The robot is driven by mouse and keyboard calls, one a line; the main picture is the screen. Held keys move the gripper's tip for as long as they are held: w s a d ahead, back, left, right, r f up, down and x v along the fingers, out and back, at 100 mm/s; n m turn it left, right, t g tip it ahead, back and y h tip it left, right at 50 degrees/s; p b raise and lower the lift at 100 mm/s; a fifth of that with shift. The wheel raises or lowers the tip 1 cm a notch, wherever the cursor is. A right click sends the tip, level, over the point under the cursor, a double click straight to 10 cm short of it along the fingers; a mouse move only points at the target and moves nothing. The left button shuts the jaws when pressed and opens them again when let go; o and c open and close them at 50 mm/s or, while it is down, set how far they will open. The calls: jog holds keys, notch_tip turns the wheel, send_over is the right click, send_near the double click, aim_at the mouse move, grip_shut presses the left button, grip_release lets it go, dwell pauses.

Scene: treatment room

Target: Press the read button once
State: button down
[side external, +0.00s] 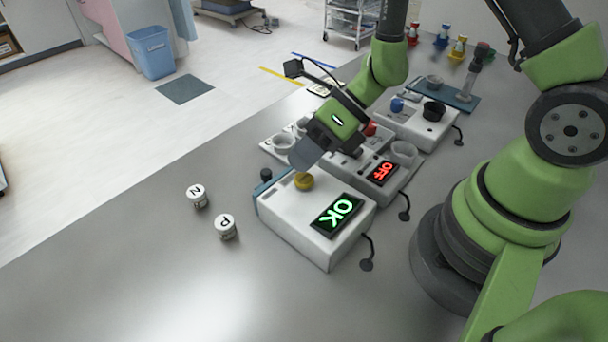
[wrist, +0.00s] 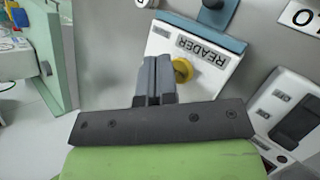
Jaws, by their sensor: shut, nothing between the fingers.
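The reader is a white box (side external: 290,222) with a blue-green back edge, a yellow round button (side external: 304,181) and a screen (side external: 337,214) reading "OK" in green. In the wrist view its top carries the label "READER" (wrist: 203,51), and the yellow button (wrist: 183,70) shows beside my fingers. My gripper (side external: 303,164) is shut and empty, pointing down just above the button in the side view. In the wrist view the closed fingertips (wrist: 156,62) overlap the button's left side. Whether they touch it I cannot tell.
A second white box with a red "OFF" screen (side external: 382,173) stands close behind the reader. A third box with a blue button (side external: 397,105) stands beyond. Two small lidded pots, N (side external: 197,196) and P (side external: 225,228), stand left of the reader. The front left table is clear.

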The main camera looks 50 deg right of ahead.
aim_at(304, 176)
jog(key=shift+r, duration=0.1)
jog(key=shift+r, duration=2.4)
jog(key=shift+r, duration=0.25)
jog(key=s+d+r+n+t+h, duration=0.1)
jog(key=s+r+n, duration=0.5)
jog(key=n, duration=0.8)
jog(key=s+d+r+n+t+h, duration=0.2)
jog(key=s+d+r+n+h, duration=0.2)
jog(key=r+n, duration=0.6)
jog(key=s+n+h, duration=0.1)
jog(key=s+n, duration=0.1)
jog(key=n, duration=0.1)
jog(key=shift+s+d+n, duration=0.15)
jog(key=shift+d+n, duration=0.05)
jog(key=shift+n, duration=0.2)
